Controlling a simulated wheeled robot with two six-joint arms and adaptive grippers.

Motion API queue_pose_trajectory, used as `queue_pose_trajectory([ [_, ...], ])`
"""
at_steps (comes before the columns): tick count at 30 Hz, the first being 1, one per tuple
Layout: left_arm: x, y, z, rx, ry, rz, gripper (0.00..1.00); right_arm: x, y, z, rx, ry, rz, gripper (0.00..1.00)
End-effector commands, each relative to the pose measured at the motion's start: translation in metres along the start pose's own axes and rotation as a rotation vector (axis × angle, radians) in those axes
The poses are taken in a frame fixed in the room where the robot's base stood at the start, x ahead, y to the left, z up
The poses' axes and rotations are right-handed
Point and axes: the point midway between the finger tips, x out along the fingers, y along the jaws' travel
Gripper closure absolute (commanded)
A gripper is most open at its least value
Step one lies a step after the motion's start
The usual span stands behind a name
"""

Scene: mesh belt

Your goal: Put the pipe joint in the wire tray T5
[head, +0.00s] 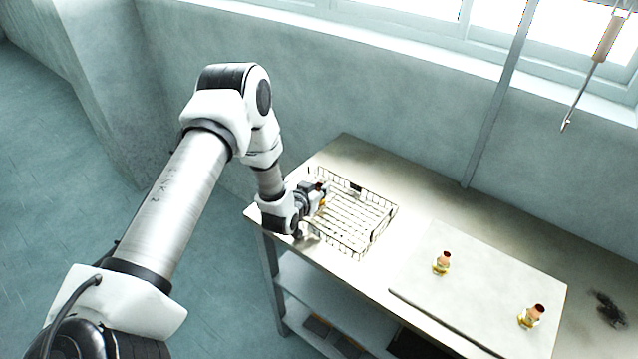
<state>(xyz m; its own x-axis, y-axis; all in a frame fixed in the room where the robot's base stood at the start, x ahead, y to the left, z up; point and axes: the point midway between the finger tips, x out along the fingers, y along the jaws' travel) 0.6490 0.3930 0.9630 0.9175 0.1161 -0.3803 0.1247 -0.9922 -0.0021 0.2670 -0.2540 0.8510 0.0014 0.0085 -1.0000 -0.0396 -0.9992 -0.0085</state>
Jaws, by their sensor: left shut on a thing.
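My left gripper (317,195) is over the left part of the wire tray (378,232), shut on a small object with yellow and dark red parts. I take it to be the pipe joint (323,203); most of it is hidden by the fingers. I cannot tell whether it touches the tray's mesh floor. The wire tray stands at the left end of the table, and the rest of its floor looks empty. Its label is too small to read. My right gripper is not in view.
A pale board (480,290) lies on the table (350,150) right of the tray. Two small yellow items with dark red tops, one nearer the middle (441,264) and one at the right (531,317), stand on it. A wall and window are behind.

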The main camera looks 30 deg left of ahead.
Motion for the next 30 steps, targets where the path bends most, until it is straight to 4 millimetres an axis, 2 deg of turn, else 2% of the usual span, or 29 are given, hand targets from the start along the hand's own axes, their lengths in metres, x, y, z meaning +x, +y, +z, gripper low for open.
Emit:
queue_pose_trajectory([
  [5,0.001,0.0,0.0,-0.001,0.003,0.0,1.0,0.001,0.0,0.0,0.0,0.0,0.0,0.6],
  [6,0.001,0.0,0.0,-0.001,0.002,0.0,0.65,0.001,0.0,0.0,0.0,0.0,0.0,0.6],
  [7,0.001,0.0,0.0,-0.001,0.002,0.0,0.54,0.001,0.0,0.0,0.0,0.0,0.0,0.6],
  [16,0.0,0.001,0.0,-0.001,0.002,0.0,0.54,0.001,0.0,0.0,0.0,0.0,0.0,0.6],
  [20,-0.011,0.0,0.002,-0.003,0.0,-0.001,0.54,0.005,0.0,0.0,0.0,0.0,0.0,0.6],
  [23,-0.031,0.0,0.003,-0.005,0.0,0.0,0.54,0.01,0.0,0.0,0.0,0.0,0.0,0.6],
  [30,-0.092,0.0,0.002,-0.007,0.001,0.0,0.54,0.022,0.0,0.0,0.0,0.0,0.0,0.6],
])
